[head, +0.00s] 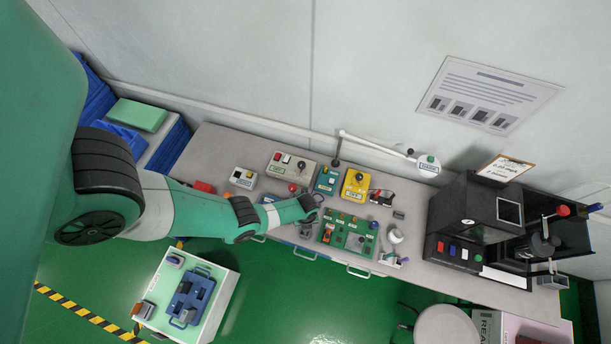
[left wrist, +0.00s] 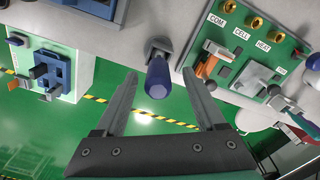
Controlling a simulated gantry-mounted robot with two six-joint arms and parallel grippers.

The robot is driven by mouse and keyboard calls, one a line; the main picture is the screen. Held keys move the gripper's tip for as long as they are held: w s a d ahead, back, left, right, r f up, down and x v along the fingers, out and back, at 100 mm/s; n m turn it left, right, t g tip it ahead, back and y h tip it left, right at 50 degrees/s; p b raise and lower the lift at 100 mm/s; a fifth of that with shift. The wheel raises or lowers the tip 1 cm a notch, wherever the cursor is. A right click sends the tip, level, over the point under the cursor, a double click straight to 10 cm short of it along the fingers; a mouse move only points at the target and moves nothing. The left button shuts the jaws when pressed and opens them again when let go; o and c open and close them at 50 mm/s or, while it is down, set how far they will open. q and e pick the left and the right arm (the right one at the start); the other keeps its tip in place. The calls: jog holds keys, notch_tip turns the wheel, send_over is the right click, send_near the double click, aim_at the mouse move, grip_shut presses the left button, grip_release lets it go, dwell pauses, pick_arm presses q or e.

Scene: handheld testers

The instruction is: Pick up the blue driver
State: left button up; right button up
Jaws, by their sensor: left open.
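The blue driver (left wrist: 157,80) shows in the left wrist view, its dark blue handle pointing toward the camera from a grey holder at the table's front edge. My left gripper (left wrist: 161,76) is open, with one finger on each side of the handle in the picture. Neither finger visibly touches it, and I cannot tell the depth between them. In the head view my left gripper (head: 316,203) is over the front part of the bench, and the driver is not clearly visible beneath it. My right gripper is not in view.
A green tester board (head: 347,232) with switches and sockets lies right of the gripper; it also shows in the left wrist view (left wrist: 245,48). Yellow, teal and grey boxes stand behind. A black machine (head: 475,225) stands at right. A white cart (head: 222,298) is in front.

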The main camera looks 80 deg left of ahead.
pick_arm(q)
notch_tip(320, 180, down, 4)
jog(key=b, duration=0.2)
jog(key=shift+s+b, duration=0.1)
jog(key=shift+b, duration=0.25)
jog(key=shift+r, duration=0.2)
grip_shut()
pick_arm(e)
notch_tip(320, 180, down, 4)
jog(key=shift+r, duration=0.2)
